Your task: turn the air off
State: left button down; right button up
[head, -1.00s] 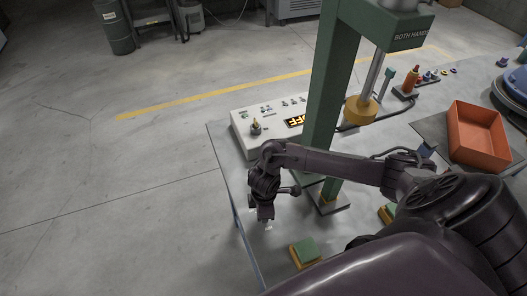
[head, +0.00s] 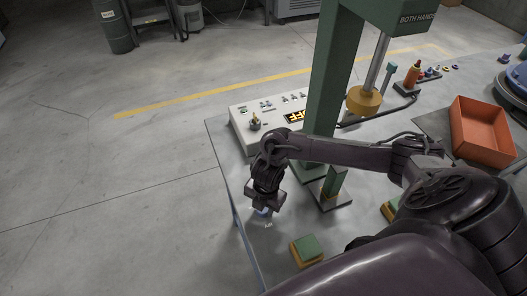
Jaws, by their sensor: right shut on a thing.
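My right gripper (head: 263,210) is at the front left edge of the table (head: 222,150), pointing down. It is shut on a small bluish part, mostly hidden by the gripper, that I take to be the air valve's handle. A small pale piece (head: 268,225) shows just below the fingers. My left gripper is not in view.
A green press frame (head: 330,80) marked "BOTH HANDS" with a yellow-collared ram (head: 364,100) stands right of the box. Green-topped yellow blocks (head: 306,250) sit near the front. Open floor lies left.

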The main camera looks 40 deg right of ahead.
jog(key=shift+w+n+b, duration=0.15)
jog(key=shift+n+b, duration=0.6)
jog(key=shift+n, duration=0.85)
jog(key=shift+r, duration=0.1)
jog(key=o, duration=1)
jog(key=r, duration=0.6)
jog(key=shift+d+r, duration=0.2)
jog(key=shift+r, duration=0.15)
jog(key=shift+s+r+p, duration=0.25)
jog(key=shift+r+p, duration=0.1)
jog(key=shift+r, duration=0.15)
